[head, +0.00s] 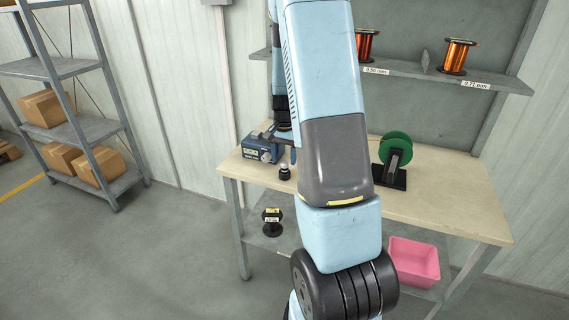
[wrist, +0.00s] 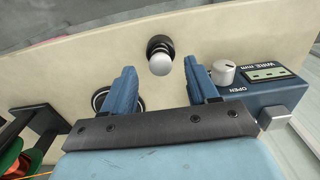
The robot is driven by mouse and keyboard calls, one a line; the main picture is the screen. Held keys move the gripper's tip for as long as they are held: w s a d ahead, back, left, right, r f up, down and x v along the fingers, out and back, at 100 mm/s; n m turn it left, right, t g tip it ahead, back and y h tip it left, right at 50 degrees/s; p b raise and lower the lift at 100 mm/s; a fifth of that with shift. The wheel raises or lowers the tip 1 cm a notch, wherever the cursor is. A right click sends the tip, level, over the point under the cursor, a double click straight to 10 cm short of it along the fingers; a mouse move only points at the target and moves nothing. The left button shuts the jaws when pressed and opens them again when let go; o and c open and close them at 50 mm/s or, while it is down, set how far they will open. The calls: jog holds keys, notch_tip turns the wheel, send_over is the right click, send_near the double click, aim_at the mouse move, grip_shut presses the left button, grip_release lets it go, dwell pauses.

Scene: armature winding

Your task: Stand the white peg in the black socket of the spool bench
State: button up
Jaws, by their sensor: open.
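A white peg (wrist: 162,64) with a rounded top rises from a round black base (wrist: 158,43) on the bench. I cannot tell whether this base is the socket. The white top also shows in the head view (head: 285,168). A dark ring (wrist: 98,98) lies on the bench, partly hidden behind my left finger; it may be the black socket. My gripper (wrist: 163,74) is open and empty, with its two blue fingers spread. In the wrist view the peg appears between and slightly beyond the fingertips, with no visible contact.
A blue wire gauge box (wrist: 262,88) with a knob stands close to the right finger. A green spool (head: 395,148) on a black stand is right of my arm on the bench (head: 455,200). Copper spools (head: 459,56) sit on the shelf above. A pink bin (head: 414,262) is below.

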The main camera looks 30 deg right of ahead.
jog(key=s+a+r+n+t, duration=0.1)
jog(key=s+a+r, duration=0.15)
jog(key=r, duration=0.65)
jog(key=s+a+r+n+t, duration=0.15)
jog(key=a+r, duration=0.25)
jog(key=r, duration=0.5)
jog(key=s+a+r+n+t, duration=0.1)
jog(key=s+a+r+n, duration=0.3)
jog(key=s, duration=0.6)
jog(key=s+a+r+n+t, duration=0.2)
jog(key=s+a+r+n, duration=0.2)
jog(key=s+a, duration=0.3)
jog(key=s+r, duration=0.1)
jog(key=s, duration=0.3)
jog(key=shift+s+a+r, duration=0.2)
jog(key=shift+a+r, duration=0.05)
jog(key=shift+a, duration=0.1)
